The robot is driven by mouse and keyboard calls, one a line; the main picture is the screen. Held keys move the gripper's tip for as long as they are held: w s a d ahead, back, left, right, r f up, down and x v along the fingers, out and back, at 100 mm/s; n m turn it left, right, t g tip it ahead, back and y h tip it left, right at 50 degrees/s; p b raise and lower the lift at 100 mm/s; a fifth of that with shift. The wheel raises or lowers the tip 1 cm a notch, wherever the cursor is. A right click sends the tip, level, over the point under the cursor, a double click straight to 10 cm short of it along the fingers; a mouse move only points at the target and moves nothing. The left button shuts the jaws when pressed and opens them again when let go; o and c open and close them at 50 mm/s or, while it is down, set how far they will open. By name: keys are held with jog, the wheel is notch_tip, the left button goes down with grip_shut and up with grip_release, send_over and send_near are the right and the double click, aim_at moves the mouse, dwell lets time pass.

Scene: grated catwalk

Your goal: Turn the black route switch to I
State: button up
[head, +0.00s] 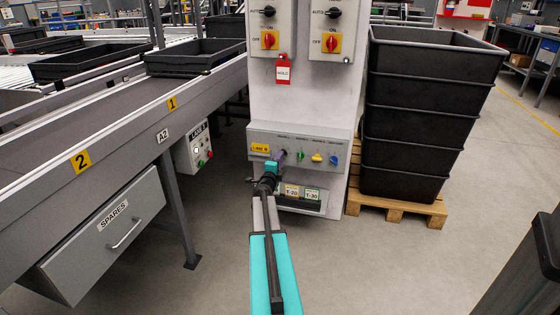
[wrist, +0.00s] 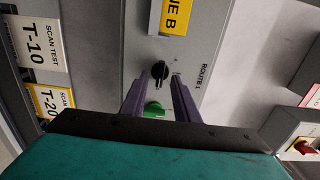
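The black route switch (wrist: 159,72) is a small round knob on the grey panel in the wrist view, beside the word ROUTE 1. Its pointer setting is too small to read. My gripper (wrist: 160,78) is open, with one purple finger on each side of the switch in that view. I cannot tell whether the fingertips touch it or how far in front they are. In the head view my gripper (head: 279,158) is at the left part of the panel box (head: 258,138) and hides the black switch.
A green knob (head: 300,156), a yellow knob (head: 317,158) and a blue knob (head: 334,160) sit to the right. Tags (head: 291,190) stand below. Black crates (head: 415,110) are stacked right; a conveyor (head: 120,110) runs left.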

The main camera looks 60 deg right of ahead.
jog(key=shift+x, duration=1)
grip_shut()
jog(key=shift+a, duration=0.1)
